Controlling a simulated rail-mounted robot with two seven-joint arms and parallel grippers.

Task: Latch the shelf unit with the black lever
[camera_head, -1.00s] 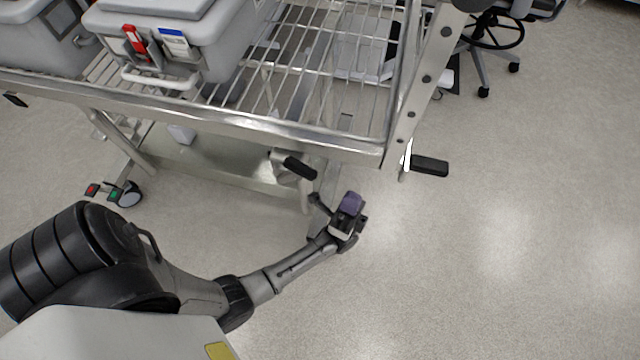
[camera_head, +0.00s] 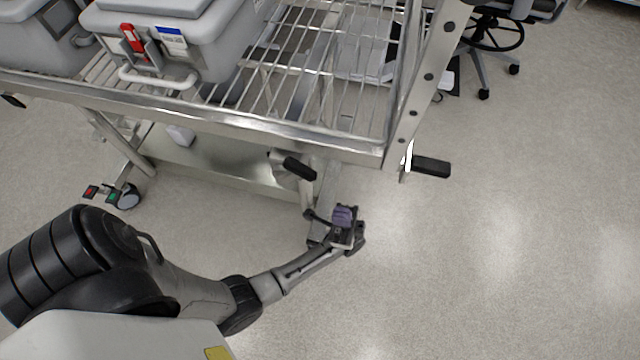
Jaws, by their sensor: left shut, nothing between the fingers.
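The metal shelf unit (camera_head: 250,133) has a wire shelf and a steel frame. A black lever (camera_head: 299,168) sits on a bracket below its front rail, slanting down to the right. A second black handle (camera_head: 431,167) sticks out to the right from the unit's right post. My left gripper (camera_head: 342,214) is shut and empty, with purple on its end. In the picture it is below and right of the slanting lever, apart from it. My right gripper is not in view.
A grey bin (camera_head: 180,40) with red and blue-white tags stands on the wire shelf. A caster (camera_head: 129,196) with red and green pedals is at lower left. An office chair (camera_head: 492,30) stands at the back right. The floor on the right is clear.

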